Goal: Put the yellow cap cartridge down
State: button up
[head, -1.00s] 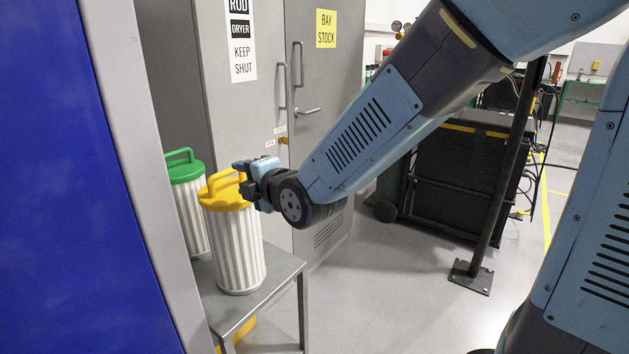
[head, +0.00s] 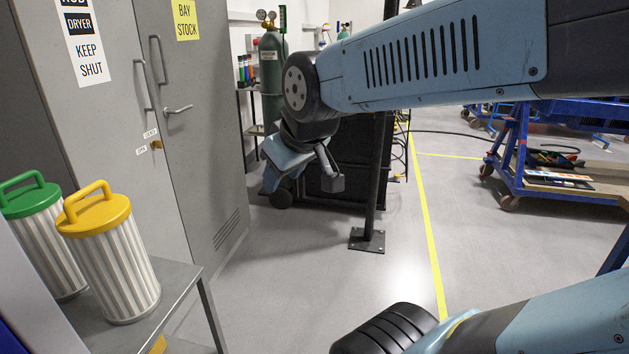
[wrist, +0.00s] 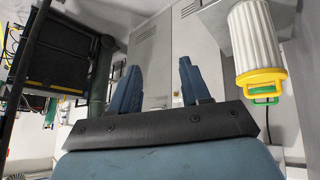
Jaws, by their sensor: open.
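The yellow cap cartridge (head: 112,262) stands upright on a grey metal stand (head: 172,300) at the lower left of the head view. It has a white pleated body and a yellow cap with a loop handle. In the wrist view the cartridge (wrist: 256,40) shows at the upper right, outside the fingers. My gripper (head: 305,172) is well to the right of the stand and apart from the cartridge. In the wrist view my gripper (wrist: 160,82) has its two blue fingers spread with nothing between them.
A green cap cartridge (head: 38,235) stands left of and behind the yellow one. A grey cabinet (head: 190,140) with door handles is behind the stand. A black post (head: 368,238) is bolted to the floor. Open floor lies right of the stand.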

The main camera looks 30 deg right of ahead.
jog(key=s+d+m+g, duration=0.1)
jog(key=s+d+m, duration=0.2)
jog(key=s+m, duration=0.1)
jog(key=shift+s+g+h, duration=0.3)
jog(key=shift+s+h, duration=0.1)
jog(key=shift+s, duration=0.35)
jog(key=shift+d+r, duration=0.1)
dwell(0.3)
